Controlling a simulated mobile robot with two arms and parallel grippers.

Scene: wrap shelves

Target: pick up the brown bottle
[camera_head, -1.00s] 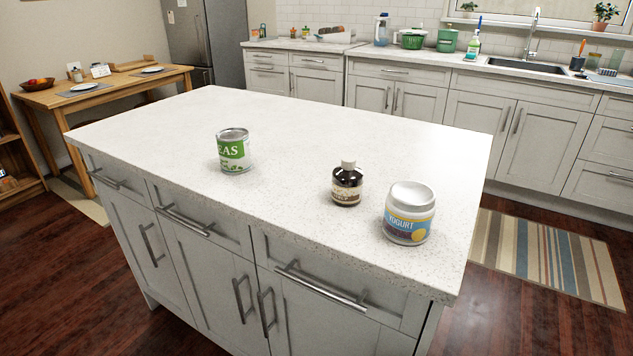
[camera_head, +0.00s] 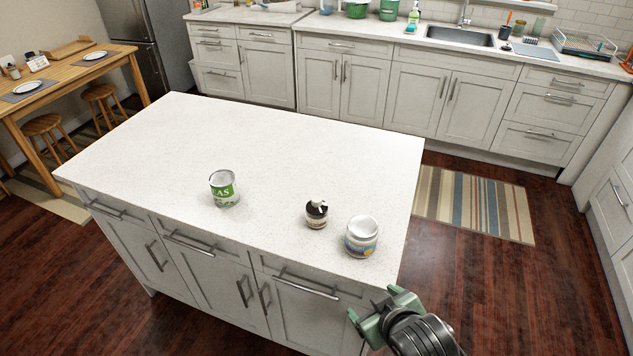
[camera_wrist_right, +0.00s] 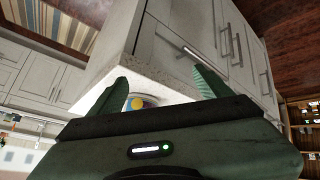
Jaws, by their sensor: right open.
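The brown bottle (camera_head: 316,214) stands upright on the white island top (camera_head: 265,150), with a pale cap and a label. The yogurt tub (camera_head: 361,237) stands just right of it, nearer the right edge. My right gripper (camera_head: 372,304) is open and empty, off the island's front right corner, below and right of the tub. In the right wrist view its two green fingers (camera_wrist_right: 160,85) are spread, with part of the yogurt tub (camera_wrist_right: 139,102) showing between them. The bottle cannot be made out there. My left gripper is not in view.
The island's left and back top is bare. A sink counter (camera_head: 440,45) runs along the back wall. A striped rug (camera_head: 475,203) lies on the floor right of the island. A wooden table (camera_head: 65,80) with stools stands at the left.

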